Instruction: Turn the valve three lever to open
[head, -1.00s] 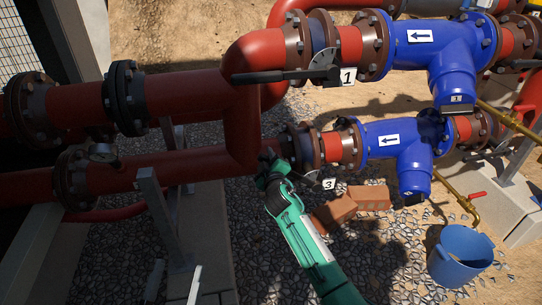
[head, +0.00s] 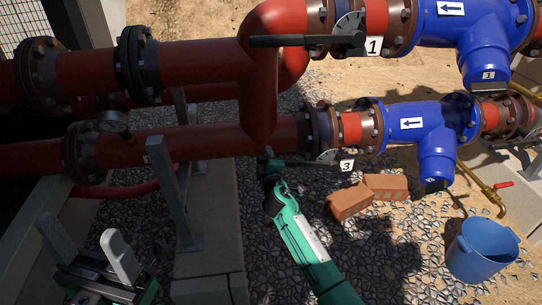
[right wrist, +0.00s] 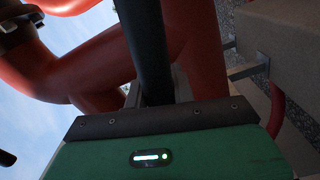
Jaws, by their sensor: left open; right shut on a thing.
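The valve three lever (head: 302,163) is a dark bar reaching left from the valve with the "3" tag (head: 346,166), on the lower red pipe. It lies roughly along the pipe. My right gripper (head: 272,163) is shut on the lever near its left end, below the pipe; its fingers partly hide that end.
The valve one lever (head: 305,40) lies along the upper pipe above. A grey metal post (head: 172,195) stands between my grippers. Bricks (head: 350,203) lie on the gravel right of my right arm, and a blue bucket (head: 482,252) stands at the lower right.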

